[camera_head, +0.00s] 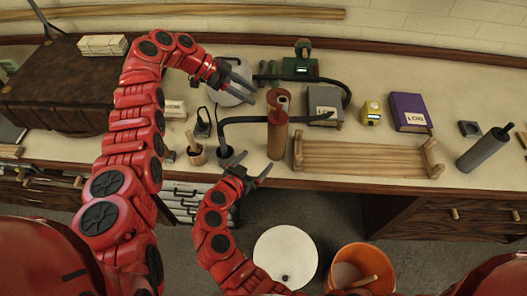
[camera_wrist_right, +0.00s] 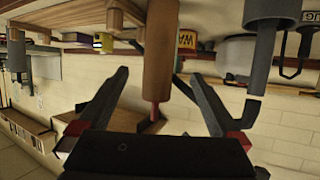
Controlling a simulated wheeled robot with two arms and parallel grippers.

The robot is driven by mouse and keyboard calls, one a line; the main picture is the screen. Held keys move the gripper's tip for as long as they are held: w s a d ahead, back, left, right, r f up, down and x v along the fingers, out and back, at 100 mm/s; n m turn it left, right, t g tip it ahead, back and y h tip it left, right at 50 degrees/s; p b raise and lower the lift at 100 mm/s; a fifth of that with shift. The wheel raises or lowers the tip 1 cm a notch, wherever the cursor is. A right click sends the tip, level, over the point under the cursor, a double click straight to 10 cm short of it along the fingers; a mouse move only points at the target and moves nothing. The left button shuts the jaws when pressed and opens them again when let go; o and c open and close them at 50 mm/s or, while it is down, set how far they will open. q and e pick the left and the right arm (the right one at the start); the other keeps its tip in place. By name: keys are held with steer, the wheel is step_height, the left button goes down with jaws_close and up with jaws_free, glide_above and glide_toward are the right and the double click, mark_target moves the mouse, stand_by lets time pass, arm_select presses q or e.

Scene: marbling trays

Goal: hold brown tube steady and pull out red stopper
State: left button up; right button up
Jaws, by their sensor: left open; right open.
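The brown tube (camera_head: 278,138) stands upright near the front edge of the bench. The red stopper (camera_head: 277,99) is at its top end. In the right wrist view, which looks upside down, the brown tube (camera_wrist_right: 159,55) runs down between the finger lines and the red stopper (camera_wrist_right: 154,111) shows at its lower end. My left gripper (camera_head: 254,91) is open and empty, to the left of the stopper and apart from it. My right gripper (camera_head: 253,167) is open and empty, low and left of the tube, with its fingers (camera_wrist_right: 160,76) spread on either side of the tube in the wrist picture. Contact is not visible.
A dark bent rod (camera_head: 245,119) rises from a holder left of the tube and passes close by it. A wooden rack (camera_head: 365,158) is just right. A grey box (camera_head: 324,104) stands behind. An orange bucket (camera_head: 378,255) stands on the floor.

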mark_target(274, 143)
steer(key=x, duration=1.6)
steer(key=shift+w+f, duration=0.25)
steer(key=shift+w, duration=0.05)
steer(key=shift+c, duration=0.3)
steer(key=c, duration=1.3)
steer(key=shift+c, duration=0.2)
